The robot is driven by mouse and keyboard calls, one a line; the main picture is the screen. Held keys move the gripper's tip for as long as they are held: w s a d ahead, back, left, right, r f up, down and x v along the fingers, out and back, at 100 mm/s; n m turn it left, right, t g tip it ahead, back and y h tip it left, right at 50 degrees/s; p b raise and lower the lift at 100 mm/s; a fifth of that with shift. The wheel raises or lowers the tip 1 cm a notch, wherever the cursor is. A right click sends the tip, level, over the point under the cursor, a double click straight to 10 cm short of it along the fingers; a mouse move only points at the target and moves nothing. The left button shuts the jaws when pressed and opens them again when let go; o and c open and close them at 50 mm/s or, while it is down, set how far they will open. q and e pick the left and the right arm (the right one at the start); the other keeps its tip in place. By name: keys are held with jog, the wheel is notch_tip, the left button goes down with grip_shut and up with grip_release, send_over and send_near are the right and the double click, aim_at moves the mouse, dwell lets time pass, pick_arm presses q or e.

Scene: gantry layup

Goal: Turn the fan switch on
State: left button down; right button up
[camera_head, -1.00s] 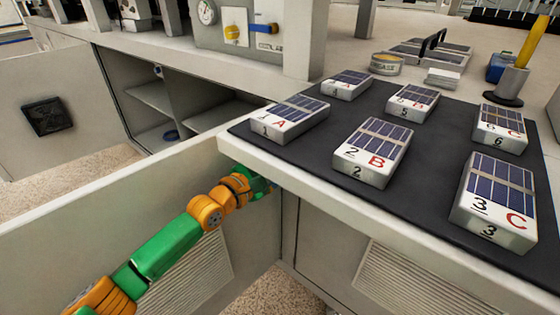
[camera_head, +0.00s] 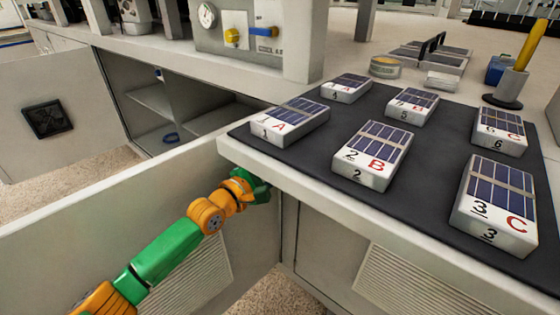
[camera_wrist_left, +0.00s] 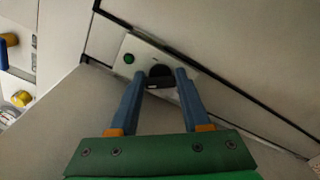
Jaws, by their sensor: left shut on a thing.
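In the left wrist view, a small pale switch plate (camera_wrist_left: 141,48) carries a round green button or lamp (camera_wrist_left: 129,59) and a dark knob (camera_wrist_left: 160,71). My left gripper (camera_wrist_left: 161,76) has its two blue fingers on either side of the knob and is shut on it. I cannot tell whether the green part is lit or which way the knob points. In the head view my left gripper (camera_head: 262,188) is at the cabinet face just under the worktop edge, and its fingertips and the switch plate are hidden. My right gripper is not in view.
The worktop edge (camera_head: 330,195) overhangs close by my left gripper. A black mat (camera_head: 310,160) there holds several numbered solar-panel blocks. An open cabinet door (camera_head: 110,215) stands behind my left arm. A gauge panel with yellow and blue handles (camera_head: 263,32) is at the back.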

pick_arm(q)
jog(key=m, duration=0.5)
jog(key=m+b, duration=0.1)
jog(key=m, duration=0.9)
jog(key=shift+f+m+b, duration=0.3)
jog(key=shift+f+b, duration=0.05)
jog(key=shift+f, duration=0.05)
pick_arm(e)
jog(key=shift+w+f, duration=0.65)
pick_arm(q)
jog(key=shift+c, duration=1.8)
grip_release()
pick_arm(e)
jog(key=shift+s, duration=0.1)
